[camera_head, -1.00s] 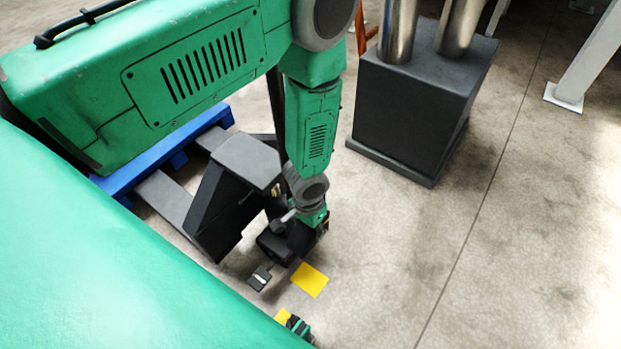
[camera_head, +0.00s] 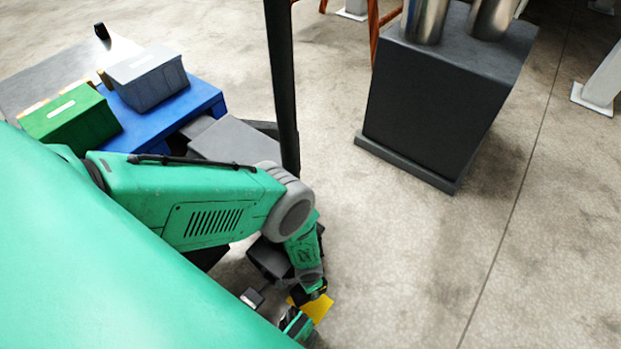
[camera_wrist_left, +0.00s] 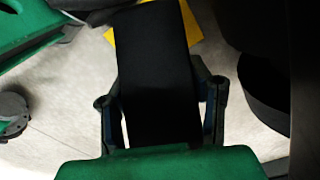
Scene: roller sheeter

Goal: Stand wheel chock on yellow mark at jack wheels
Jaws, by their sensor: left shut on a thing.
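The wheel chock (camera_wrist_left: 158,75) is a black block filling the middle of the left wrist view. My left gripper (camera_wrist_left: 160,92) is shut on it, with one finger on each side. The yellow mark (camera_wrist_left: 190,20) shows on the floor behind the chock's far end. In the head view the yellow mark (camera_head: 320,308) lies partly under my left wrist, and my left gripper (camera_head: 313,290) is over its upper edge. The dark wheel part of the jack (camera_head: 268,258) is just left of my forearm. Whether the chock touches the floor cannot be told. My right gripper is not seen.
A blue pallet (camera_head: 205,97) carries a grey crate (camera_head: 150,80) and a green crate (camera_head: 70,120). The jack's black upright (camera_head: 283,90) stands behind my arm. A dark machine block (camera_head: 430,110) stands at upper right. The floor to the right is clear.

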